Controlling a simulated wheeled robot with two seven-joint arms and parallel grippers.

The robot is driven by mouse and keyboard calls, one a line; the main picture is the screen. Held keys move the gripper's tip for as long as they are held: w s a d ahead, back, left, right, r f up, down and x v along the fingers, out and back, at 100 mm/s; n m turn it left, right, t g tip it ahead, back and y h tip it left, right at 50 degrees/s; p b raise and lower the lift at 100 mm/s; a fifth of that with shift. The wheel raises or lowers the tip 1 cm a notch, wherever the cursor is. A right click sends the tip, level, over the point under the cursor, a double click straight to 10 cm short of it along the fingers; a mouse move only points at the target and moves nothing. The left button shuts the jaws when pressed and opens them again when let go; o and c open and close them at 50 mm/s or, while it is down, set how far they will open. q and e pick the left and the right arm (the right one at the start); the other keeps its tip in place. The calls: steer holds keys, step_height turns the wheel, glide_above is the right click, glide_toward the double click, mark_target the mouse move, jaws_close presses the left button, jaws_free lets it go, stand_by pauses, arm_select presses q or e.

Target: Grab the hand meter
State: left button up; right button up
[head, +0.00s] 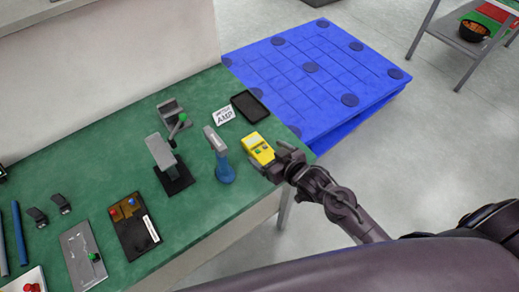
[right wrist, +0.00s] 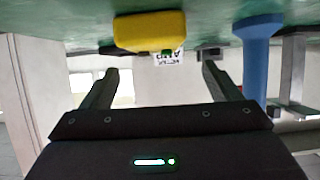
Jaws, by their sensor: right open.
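The hand meter (head: 257,147) is yellow with small green and red marks and stands on the green bench near its right edge. My right gripper (head: 280,160) is just to the right of it in the head view. In the right wrist view the picture is upside down, with the bench top along the upper edge. There the meter (right wrist: 150,31) shows beyond the fingertips, left of the middle. My right gripper (right wrist: 161,80) is open with nothing between its fingers. My left gripper is not in view.
A blue-handled tool with a grey head (head: 224,168) stands close left of the meter. A white AMP card (head: 223,116) and a black tray (head: 249,106) are behind it. A black stand (head: 172,176) is farther left. A blue pallet (head: 311,67) lies beyond the green bench (head: 200,205).

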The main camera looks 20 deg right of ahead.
mark_target(257, 145)
steer(key=shift+d+p+x, duration=0.15)
steer(key=shift+p+x, duration=0.2)
steer(key=shift+x, duration=1.15)
steer(key=shift+d+p+x, duration=0.15)
steer(key=shift+p+x, duration=0.15)
steer(key=shift+x, duration=1.2)
steer(key=shift+f, duration=0.2)
steer(key=shift+c, duration=0.2)
steer(key=c, duration=1.1)
steer(key=shift+r, duration=0.1)
steer(key=shift+c, duration=0.2)
